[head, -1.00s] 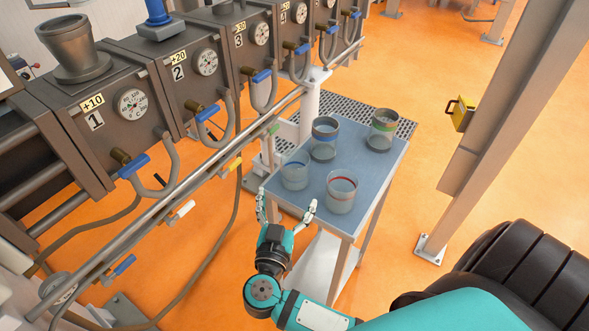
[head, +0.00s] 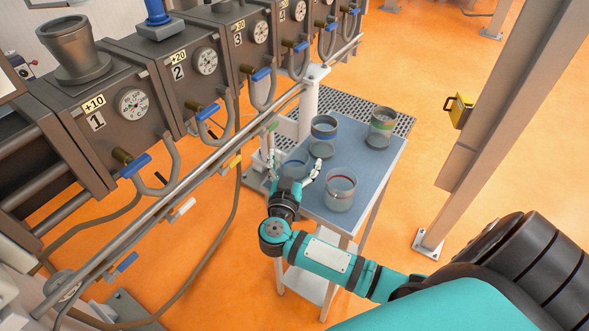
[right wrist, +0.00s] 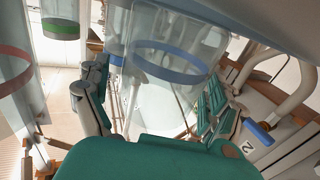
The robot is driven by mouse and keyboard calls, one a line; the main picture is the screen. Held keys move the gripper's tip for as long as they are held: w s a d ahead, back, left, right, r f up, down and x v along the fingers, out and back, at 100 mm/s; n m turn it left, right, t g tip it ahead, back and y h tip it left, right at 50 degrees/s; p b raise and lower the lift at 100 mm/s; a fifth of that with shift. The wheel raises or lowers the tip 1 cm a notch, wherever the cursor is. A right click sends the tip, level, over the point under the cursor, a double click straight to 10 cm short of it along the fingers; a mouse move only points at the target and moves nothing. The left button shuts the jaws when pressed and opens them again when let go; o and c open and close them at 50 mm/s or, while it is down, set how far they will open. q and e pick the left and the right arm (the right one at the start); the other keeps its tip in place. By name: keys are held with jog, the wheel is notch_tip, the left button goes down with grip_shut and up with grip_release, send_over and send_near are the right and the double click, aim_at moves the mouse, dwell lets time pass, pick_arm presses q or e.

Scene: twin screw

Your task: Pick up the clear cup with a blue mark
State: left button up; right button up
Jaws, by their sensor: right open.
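A clear cup with a blue mark (head: 291,167) stands at the near left of the small blue-topped table (head: 362,165). My right gripper (head: 295,161) is open, with one finger on each side of this cup, and hides its lower part. In the right wrist view the clear cup with its blue band (right wrist: 170,62) is between the spread fingers (right wrist: 155,98); I cannot tell whether they touch it. A second cup with a blue band (head: 323,132) stands just behind. My left gripper is out of view.
A red-banded cup (head: 340,190) stands close right of my right gripper. A green-banded cup (head: 381,130) stands at the back right. A machine with gauges, valves and a long rail (head: 200,170) runs along the left.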

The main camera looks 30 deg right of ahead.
jog(key=c, duration=1.3)
